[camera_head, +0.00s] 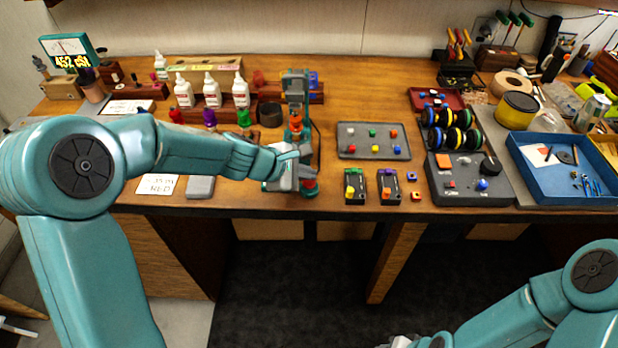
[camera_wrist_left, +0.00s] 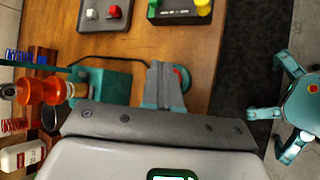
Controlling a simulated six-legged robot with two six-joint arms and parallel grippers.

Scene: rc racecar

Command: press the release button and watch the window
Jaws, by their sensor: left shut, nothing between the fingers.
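A teal stand (camera_head: 295,85) holds an orange cylinder (camera_head: 296,123) upright at the bench's middle. A red button (camera_head: 309,184) shows low at the bench's front edge, partly covered by my left gripper (camera_head: 297,177). In the left wrist view the shut, empty fingers (camera_wrist_left: 165,86) overlap the red button (camera_wrist_left: 183,78); I cannot tell whether they touch it. The orange cylinder (camera_wrist_left: 38,91) lies to their left in that view. A teal meter (camera_head: 68,48) at the back left has a needle dial and the yellow reading "452 cSt". My right gripper (camera_head: 400,342) is mostly cut off at the bottom edge.
A blue tray (camera_head: 530,180) is at the far right. The floor before the bench is clear.

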